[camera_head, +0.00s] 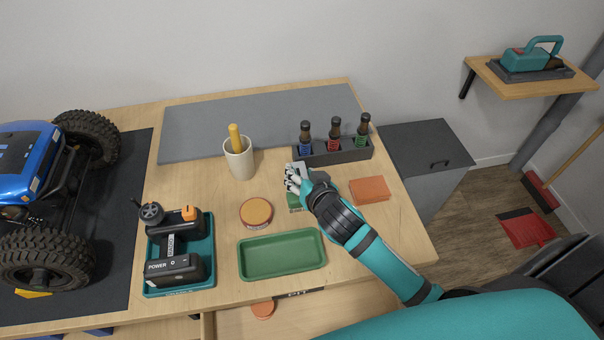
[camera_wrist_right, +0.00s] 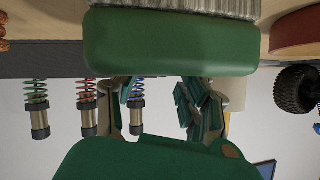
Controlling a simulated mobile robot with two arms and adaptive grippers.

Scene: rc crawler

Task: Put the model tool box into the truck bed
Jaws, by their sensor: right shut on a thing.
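The blue truck (camera_head: 28,150) stands at the far left, cut off by the picture edge; I cannot make out its bed clearly. I cannot pick out a tool box for certain. My right gripper (camera_head: 296,181) is over the middle of the bench, shut on a green brush (camera_head: 296,204). In the right wrist view the brush (camera_wrist_right: 170,45) shows close up with pale grey bristles, beyond the fingers (camera_wrist_right: 160,100). The gripper hides part of the brush in the head view. My left gripper is out of view.
An open drawer (camera_head: 335,318) is at the front.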

